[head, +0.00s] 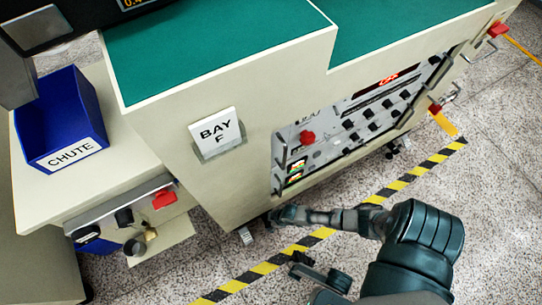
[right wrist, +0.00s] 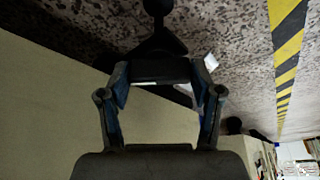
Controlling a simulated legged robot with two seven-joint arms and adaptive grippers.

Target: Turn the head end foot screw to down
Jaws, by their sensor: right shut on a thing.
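The head end foot screw is a dark part with a stem and a wide end (right wrist: 160,42), seen in the right wrist view under the cream machine body (head: 230,160). My right gripper (head: 275,215) is low at the machine's bottom edge, close to the floor. In the right wrist view my right gripper (right wrist: 162,75) is shut on the dark block of the foot screw, one finger on each side. In the head view the gripper and machine edge largely hide this screw. My left gripper is not in view.
A small grey foot (head: 246,236) stands left of my gripper. A yellow-black floor stripe (head: 262,270) runs under my right arm. The control panel (head: 360,120) with red knobs is above the arm. A blue chute bin (head: 55,115) stands left. The speckled floor in front is mostly clear.

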